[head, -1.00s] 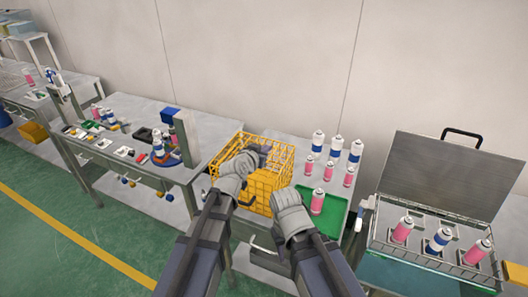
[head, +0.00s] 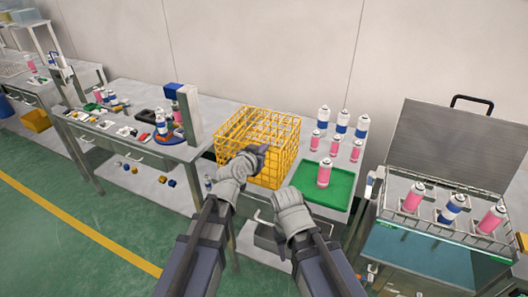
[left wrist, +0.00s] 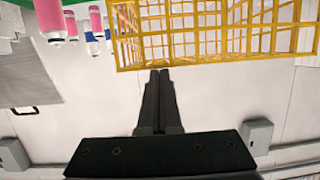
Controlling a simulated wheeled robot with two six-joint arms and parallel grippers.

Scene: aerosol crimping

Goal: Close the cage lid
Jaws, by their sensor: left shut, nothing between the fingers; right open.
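The yellow wire cage (head: 285,153) stands on the table at centre. Its lid (head: 262,122) appears to lie flat across the top, with no panel standing up; whether it sits fully flush I cannot tell. My left gripper (head: 262,150) is shut and empty at the cage's near side; contact is unclear in the head view. In the left wrist view, its closed fingers (left wrist: 160,75) point at the cage (left wrist: 215,45), just below its edge in the picture. My right gripper (head: 284,196) is open and empty, low in front of the table, its fingertips mostly hidden.
A green tray (head: 338,193) with a pink can (head: 324,172) lies right of the cage. Several blue-white and pink cans stand behind it. A metal basket (head: 430,218) with a raised lid (head: 450,145) is at right. A workbench (head: 195,150) is at left.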

